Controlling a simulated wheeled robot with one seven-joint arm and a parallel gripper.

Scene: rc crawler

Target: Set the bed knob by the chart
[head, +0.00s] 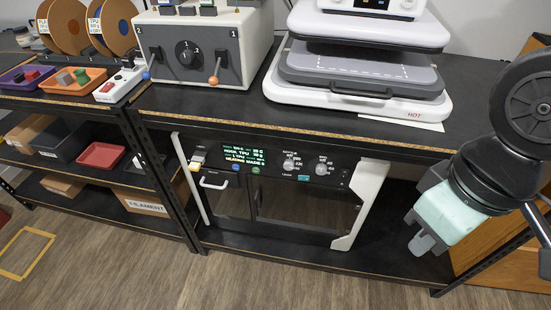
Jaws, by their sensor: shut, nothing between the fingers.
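The printer (262,205) stands on the shelf below the worktop. Its front panel has two round knobs: a left knob (290,164) and a right knob (321,169). Their labels are too small to read surely, so I cannot tell which is the bed knob. A dark screen (243,155) with green and white lines of text is to their left; its figures are not clearly legible. I see no separate chart that I can identify. My gripper (422,244) is at the right, shut and empty, well apart from the knobs and pointing down.
A white side post (362,203) stands between the panel and my gripper. The worktop edge (290,135) overhangs the panel. A heat press (360,75) and a grey switch box (203,50) stand on top. Shelves with trays (102,156) are at left. Floor in front is clear.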

